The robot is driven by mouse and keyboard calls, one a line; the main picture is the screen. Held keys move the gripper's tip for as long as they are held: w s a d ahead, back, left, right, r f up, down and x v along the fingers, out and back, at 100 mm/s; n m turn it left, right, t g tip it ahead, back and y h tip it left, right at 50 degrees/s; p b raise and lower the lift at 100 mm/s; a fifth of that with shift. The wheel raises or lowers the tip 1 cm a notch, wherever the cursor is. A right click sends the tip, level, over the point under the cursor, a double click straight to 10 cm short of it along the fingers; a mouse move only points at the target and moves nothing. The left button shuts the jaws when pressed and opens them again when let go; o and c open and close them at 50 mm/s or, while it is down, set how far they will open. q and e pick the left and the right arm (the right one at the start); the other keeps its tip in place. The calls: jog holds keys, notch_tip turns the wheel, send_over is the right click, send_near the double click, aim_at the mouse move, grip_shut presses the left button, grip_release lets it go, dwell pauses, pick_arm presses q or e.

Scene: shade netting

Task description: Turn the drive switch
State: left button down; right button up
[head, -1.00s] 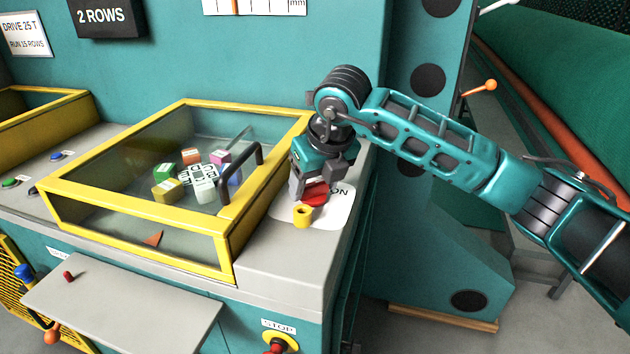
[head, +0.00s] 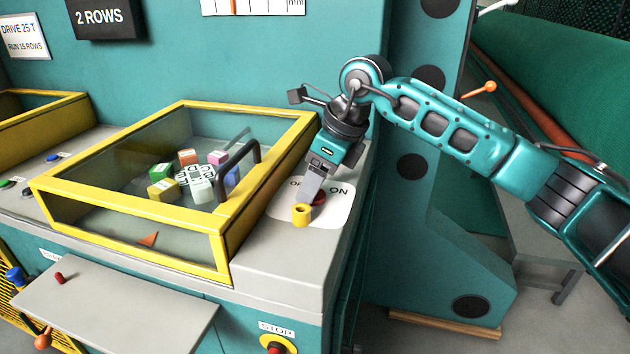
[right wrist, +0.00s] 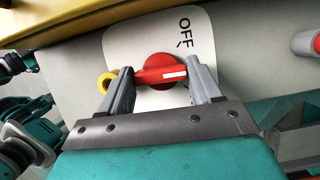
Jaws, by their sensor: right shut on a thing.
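The red drive switch (head: 320,198) sits on a white plate (head: 337,214) on the grey console top, mostly hidden by my right gripper in the head view. My right gripper (head: 314,198) reaches down onto it. In the right wrist view, the switch's red handle (right wrist: 160,72) with a white mark lies between the two fingers of the right gripper (right wrist: 166,80), which is shut on it. The white mark points to the right there, away from the tick under the OFF label (right wrist: 184,33). The ON label (head: 339,191) shows in the head view. My left gripper is not in view.
A small yellow hollow cylinder (head: 302,215) stands close beside the switch. Left of it is a yellow-framed clear box (head: 218,238) with a black handle (head: 239,165) and coloured blocks inside. A red STOP button (head: 277,348) is on the front below.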

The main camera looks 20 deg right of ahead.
jog(key=n+g, duration=0.1)
jog(key=n, duration=0.2)
jog(key=n+g+y, duration=0.1)
jog(key=n, duration=0.2)
jog(key=shift+w+r, duration=0.1)
jog(key=shift+w, duration=0.05)
jog(key=shift+w+n+g+p, duration=0.1)
jog(key=shift+n+g+p, duration=0.45)
jog(key=shift+n, duration=1.05)
jog(key=shift+n+g, duration=0.25)
jog(key=shift+n, duration=0.05)
jog(key=o, duration=1.1)
jog(key=shift+c, duration=0.2)
jog(key=s+v, duration=0.1)
jog(key=v, duration=1.1)
jog(key=shift+w+r, duration=0.4)
jog(key=shift+w, duration=0.05)
jog(key=shift+d, duration=0.1)
